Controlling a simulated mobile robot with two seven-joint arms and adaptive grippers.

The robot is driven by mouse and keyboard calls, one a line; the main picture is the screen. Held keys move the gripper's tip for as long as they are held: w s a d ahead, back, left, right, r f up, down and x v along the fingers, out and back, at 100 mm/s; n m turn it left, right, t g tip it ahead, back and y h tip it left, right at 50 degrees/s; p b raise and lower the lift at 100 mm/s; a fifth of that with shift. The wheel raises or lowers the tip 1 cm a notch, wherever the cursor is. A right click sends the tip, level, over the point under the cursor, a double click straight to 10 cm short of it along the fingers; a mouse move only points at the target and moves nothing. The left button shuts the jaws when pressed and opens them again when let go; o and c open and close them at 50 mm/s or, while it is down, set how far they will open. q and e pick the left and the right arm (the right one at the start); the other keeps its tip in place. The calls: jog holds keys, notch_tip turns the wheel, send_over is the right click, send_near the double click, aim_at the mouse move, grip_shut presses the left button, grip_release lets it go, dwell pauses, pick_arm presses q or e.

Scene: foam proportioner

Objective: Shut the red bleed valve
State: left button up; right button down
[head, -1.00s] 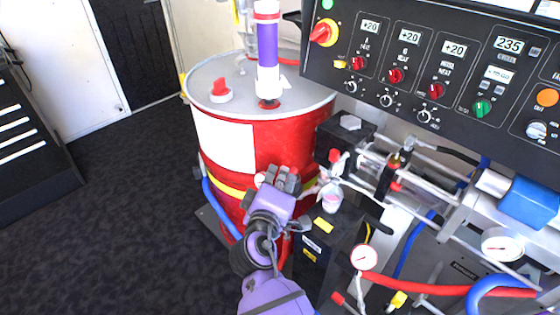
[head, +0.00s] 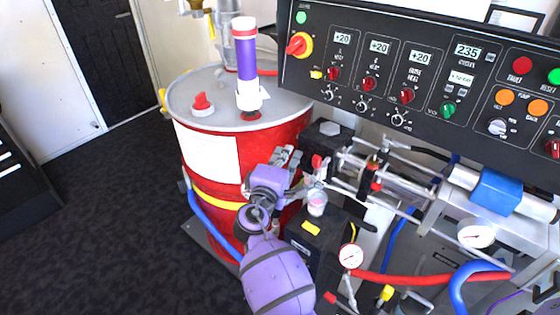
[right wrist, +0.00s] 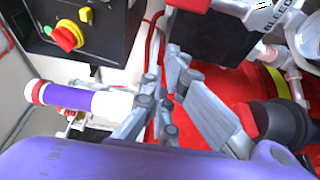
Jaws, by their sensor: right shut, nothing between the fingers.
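The red bleed valve handle (head: 318,162) sits on a small metal fitting above a clear cup (head: 316,202), right of the red drum. In the right wrist view, a red part (right wrist: 190,5) at the top edge looks like this handle, near a black box with a partly cut-off "BLEED" label (right wrist: 272,12). My right gripper (head: 288,156) is shut and empty, just left of the handle and apart from it, in front of the drum. Its grey fingers (right wrist: 165,95) also show in the right wrist view. My left gripper is not in view.
The red drum (head: 285,142) carries a purple-and-white pump tube (head: 246,65). The black control panel (head: 440,75) overhangs at upper right. Metal rods, a gauge (head: 351,256) and red and blue hoses crowd the right. Dark floor (head: 100,220) is open at left.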

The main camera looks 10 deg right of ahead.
aim_at(316, 169)
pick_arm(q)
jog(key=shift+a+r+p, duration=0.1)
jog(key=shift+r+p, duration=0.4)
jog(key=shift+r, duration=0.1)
pick_arm(e)
jog(key=s+d, duration=0.2)
jog(key=s, duration=0.1)
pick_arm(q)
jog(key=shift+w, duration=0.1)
pick_arm(e)
jog(key=shift+f, duration=0.1)
